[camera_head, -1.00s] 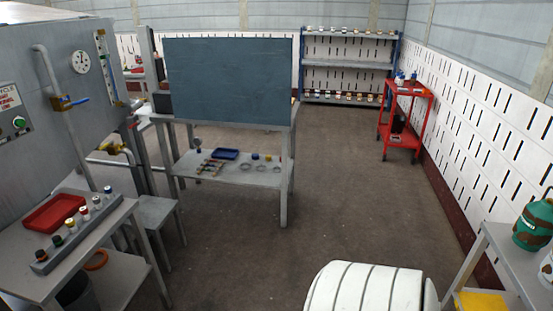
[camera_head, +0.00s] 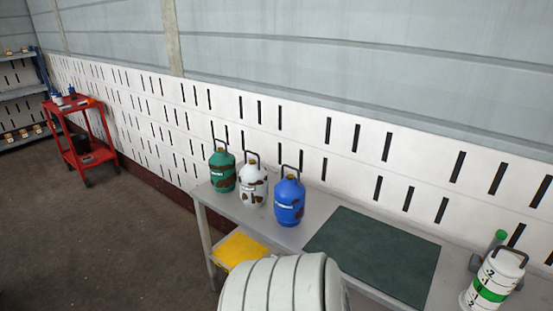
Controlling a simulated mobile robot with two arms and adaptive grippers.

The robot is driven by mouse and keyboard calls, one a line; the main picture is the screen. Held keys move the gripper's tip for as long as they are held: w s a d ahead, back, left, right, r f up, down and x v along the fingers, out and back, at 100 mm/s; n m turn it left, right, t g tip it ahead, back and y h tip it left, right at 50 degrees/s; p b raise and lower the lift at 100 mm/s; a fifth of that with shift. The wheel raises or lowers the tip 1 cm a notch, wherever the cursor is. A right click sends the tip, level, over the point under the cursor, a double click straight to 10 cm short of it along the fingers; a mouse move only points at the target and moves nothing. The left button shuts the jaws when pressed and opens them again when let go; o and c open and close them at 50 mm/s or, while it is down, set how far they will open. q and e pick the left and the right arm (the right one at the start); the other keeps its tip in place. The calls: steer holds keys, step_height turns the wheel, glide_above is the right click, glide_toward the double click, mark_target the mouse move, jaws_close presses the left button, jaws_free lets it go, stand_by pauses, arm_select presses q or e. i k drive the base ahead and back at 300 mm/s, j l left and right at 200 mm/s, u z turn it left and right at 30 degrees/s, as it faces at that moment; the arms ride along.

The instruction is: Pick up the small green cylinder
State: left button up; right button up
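A green cylinder (camera_head: 222,171) with brown patches and a dark handle stands upright at the left end of a grey table (camera_head: 208,197). A white cylinder (camera_head: 252,184) with brown patches stands close to its right, then a blue cylinder (camera_head: 289,201). At the right edge, a white cylinder with a green band (camera_head: 489,290) also stands on the table. Neither of my grippers is in view. A white ribbed part of my own body shows at the bottom centre, in front of the table.
A dark green mat (camera_head: 375,254) lies on the table right of the blue cylinder. A yellow item (camera_head: 240,249) is on the lower shelf. A red trolley (camera_head: 75,150) and shelving (camera_head: 22,92) stand at the left. The floor between is clear.

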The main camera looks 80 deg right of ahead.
mark_target(222, 164)
steer(key=z, duration=2.25)
steer(key=i+j, duration=0.4)
steer(key=j, duration=0.1)
